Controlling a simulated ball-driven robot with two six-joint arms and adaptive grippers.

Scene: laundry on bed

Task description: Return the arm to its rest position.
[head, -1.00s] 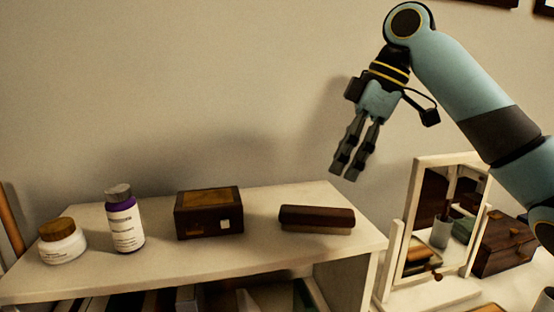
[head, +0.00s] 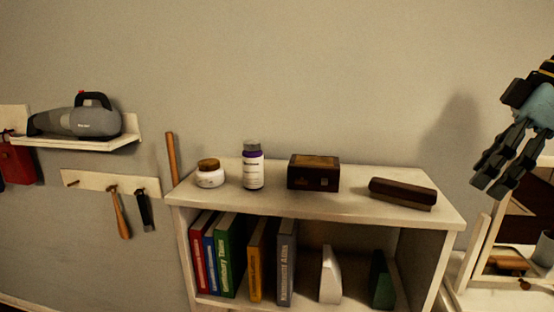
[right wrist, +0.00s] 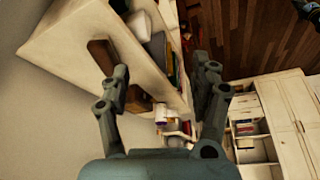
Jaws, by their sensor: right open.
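My right gripper (head: 492,188) hangs at the right edge of the head view, fingers pointing down, in front of the wall and above the mirror. Its fingers are apart in the right wrist view (right wrist: 163,88), with nothing held between them. Most of the right arm is outside the head view. My left gripper does not show in the head view.
A mirror (head: 482,240) stands right. A vacuum (head: 75,118) rests on a wall shelf at left.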

